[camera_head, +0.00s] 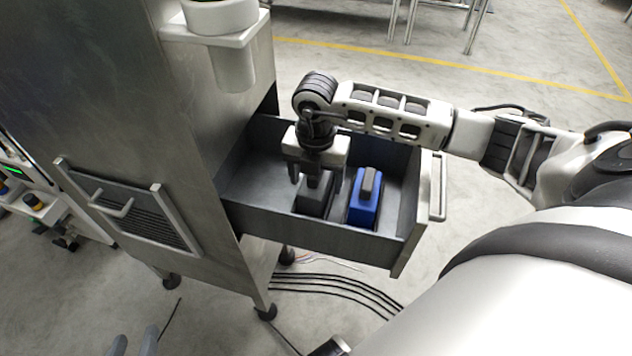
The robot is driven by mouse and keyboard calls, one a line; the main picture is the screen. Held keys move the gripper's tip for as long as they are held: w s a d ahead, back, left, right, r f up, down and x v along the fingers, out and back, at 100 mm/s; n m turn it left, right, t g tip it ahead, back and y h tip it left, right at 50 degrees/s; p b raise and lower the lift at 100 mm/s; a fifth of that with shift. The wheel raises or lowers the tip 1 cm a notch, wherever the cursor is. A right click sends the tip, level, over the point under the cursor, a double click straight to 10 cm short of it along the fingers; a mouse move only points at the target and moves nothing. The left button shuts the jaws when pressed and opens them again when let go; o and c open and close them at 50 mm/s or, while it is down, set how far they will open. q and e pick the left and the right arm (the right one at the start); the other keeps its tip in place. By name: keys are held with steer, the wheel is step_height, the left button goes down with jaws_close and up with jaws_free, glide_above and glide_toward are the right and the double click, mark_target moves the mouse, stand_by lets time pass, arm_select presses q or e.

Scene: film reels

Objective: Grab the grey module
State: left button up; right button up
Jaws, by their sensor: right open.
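The grey module (314,202) stands upright in the open drawer (320,234), left of a blue module (364,205). My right gripper (316,177) points down directly above the grey module, with its fingers apart. It hides part of the module's top; I cannot tell whether the fingers touch it. My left gripper (135,344) shows only as two grey fingertips at the bottom left edge. They are apart with nothing seen between them, far from the drawer.
The drawer sticks out of a metal cabinet (120,100), with walls around the modules and a handle (438,187) on its front. A white holder (235,60) juts from the cabinet above. Black cables (335,285) lie on the floor.

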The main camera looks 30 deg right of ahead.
steer(key=c, duration=1.3)
